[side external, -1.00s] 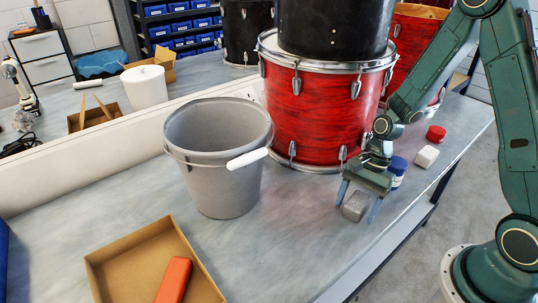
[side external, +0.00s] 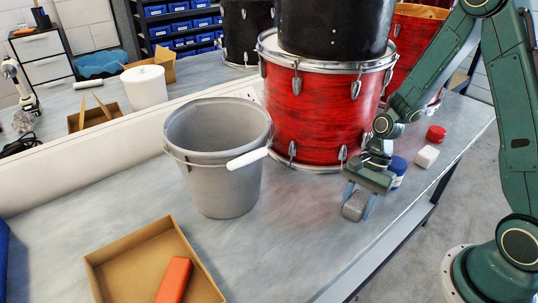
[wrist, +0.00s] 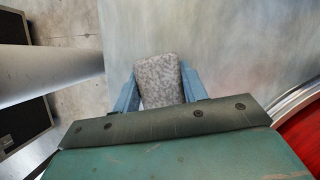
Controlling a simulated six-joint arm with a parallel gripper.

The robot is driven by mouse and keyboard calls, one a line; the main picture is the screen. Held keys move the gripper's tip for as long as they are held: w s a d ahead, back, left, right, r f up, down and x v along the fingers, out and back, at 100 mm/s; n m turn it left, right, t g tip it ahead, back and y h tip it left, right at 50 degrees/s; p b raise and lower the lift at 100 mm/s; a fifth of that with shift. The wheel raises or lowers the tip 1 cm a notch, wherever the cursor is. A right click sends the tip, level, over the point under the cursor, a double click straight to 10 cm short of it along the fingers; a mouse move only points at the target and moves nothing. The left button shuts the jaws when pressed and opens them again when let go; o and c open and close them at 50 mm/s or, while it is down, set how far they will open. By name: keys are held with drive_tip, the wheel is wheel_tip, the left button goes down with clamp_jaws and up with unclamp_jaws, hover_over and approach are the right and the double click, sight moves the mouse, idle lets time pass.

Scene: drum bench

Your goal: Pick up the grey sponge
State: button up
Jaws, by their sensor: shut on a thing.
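The grey sponge (side external: 355,205) is a small speckled block on the bench top near its right edge, in front of the red drum. My gripper (side external: 360,203) points down over it, with its two blue fingers on either side of the sponge. In the wrist view the sponge (wrist: 160,80) sits between the fingers (wrist: 158,92), which press against its sides. The gripper is shut on the sponge. The sponge looks to be at bench height; I cannot tell if it touches the bench.
A red drum (side external: 312,110) stands just behind my gripper. A blue-lidded jar (side external: 397,171), a white block (side external: 427,156) and a red lid (side external: 436,134) lie to the right. A grey bucket (side external: 215,160) and a cardboard tray (side external: 110,270) stand left. The bench between is clear.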

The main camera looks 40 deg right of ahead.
sight(358, 201)
drive_tip(key=shift+r, duration=4.95)
